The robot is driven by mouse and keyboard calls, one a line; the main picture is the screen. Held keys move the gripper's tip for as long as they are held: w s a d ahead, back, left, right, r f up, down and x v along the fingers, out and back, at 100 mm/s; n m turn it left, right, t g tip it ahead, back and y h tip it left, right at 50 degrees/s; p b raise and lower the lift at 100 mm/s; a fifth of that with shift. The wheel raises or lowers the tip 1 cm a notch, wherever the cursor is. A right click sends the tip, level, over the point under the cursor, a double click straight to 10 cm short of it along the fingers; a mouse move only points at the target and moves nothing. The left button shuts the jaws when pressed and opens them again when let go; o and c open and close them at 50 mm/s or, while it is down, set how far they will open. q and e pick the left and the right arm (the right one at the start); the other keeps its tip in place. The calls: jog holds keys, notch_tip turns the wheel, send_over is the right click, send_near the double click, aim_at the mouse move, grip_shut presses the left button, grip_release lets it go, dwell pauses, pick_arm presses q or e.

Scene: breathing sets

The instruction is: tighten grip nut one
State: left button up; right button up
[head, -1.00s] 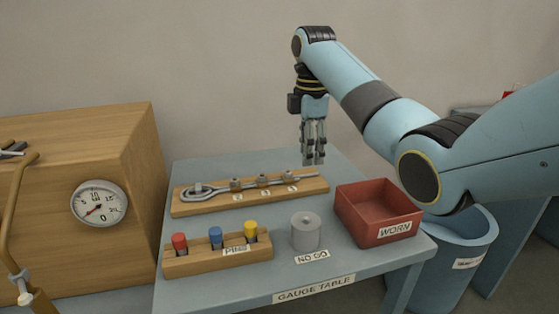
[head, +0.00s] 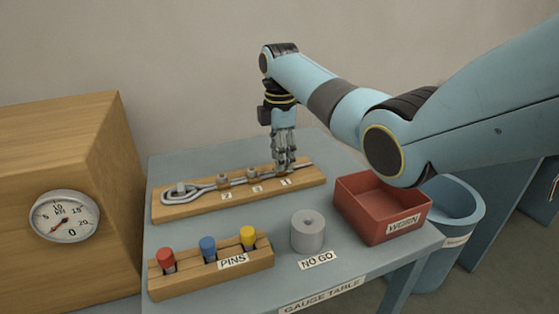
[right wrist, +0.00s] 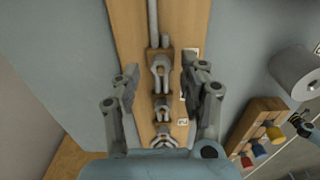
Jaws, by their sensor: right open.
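A wooden board (head: 170,212) on the table carries a grey wire rope with an eye (head: 182,190) at its left end. Grips sit along the rope above labels that look like 2, 3 and 1. My right gripper (head: 284,168) is open, pointing down over the grip by label 1, which its fingers mostly hide in the head view. In the right wrist view, that grip (right wrist: 161,72) with its nut lies between the spread fingers of the gripper (right wrist: 158,78); whether they touch it I cannot tell.
In front stand a pin rack (head: 215,272) with red, blue and yellow pins, a grey NO GO cylinder (head: 308,232) and a red WORN bin (head: 383,207). A blue bucket (head: 455,205) stands right of the table. A wooden box with a gauge (head: 65,216) is at left.

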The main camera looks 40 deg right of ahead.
jog(key=shift+f, duration=0.7)
jog(key=c, duration=0.4)
grip_shut()
pick_arm(q)
jog(key=shift+w, duration=0.4)
jog(key=shift+r, duration=0.1)
